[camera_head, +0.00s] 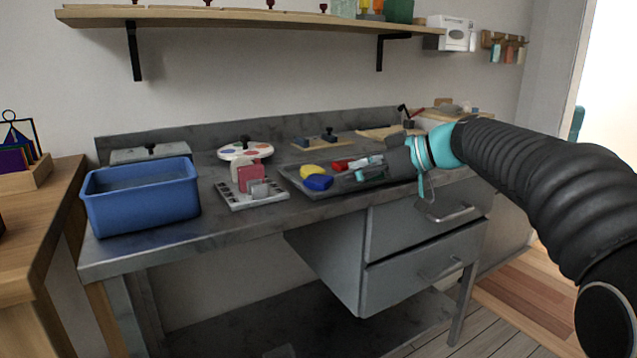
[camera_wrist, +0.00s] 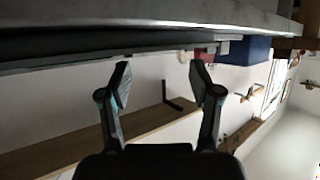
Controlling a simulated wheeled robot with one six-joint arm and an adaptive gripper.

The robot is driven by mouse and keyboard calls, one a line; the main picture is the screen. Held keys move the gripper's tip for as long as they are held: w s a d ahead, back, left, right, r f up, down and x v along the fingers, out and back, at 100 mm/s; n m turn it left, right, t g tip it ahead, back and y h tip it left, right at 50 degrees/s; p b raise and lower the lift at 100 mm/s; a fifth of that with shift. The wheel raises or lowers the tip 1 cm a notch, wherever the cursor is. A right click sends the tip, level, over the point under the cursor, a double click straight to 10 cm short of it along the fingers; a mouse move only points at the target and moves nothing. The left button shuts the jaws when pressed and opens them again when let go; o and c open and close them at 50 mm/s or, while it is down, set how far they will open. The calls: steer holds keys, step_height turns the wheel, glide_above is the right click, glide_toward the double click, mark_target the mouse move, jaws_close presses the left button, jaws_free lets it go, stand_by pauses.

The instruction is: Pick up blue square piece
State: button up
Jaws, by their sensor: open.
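A blue piece (camera_head: 318,182) lies at the front left of a dark tray (camera_head: 345,187) on the grey workbench, in the head view. It looks rounded at this size, so I cannot confirm that it is square. A yellow piece (camera_head: 312,170) lies right behind it, and a red piece (camera_head: 341,165) lies farther right. My gripper (camera_head: 360,169) reaches in from the right, low over the tray, to the right of the blue piece. In the wrist view my gripper (camera_wrist: 162,76) has its fingers spread with nothing between them. The blue piece cannot be made out there.
A blue bin (camera_head: 142,196) stands at the bench's left end. A grey holder with red and grey blocks (camera_head: 252,178) stands left of the tray, with a round palette (camera_head: 245,150) behind. A wall shelf (camera_head: 250,18) hangs above. The bench front (camera_head: 230,222) is clear.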

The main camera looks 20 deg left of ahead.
mark_target(324, 179)
steer(key=shift+x, duration=2.95)
steer(key=shift+s, duration=0.1)
steer(key=c, duration=0.9)
steer(key=shift+o, duration=0.2)
steer(key=shift+r, duration=0.1)
steer(key=shift+r, duration=0.1)
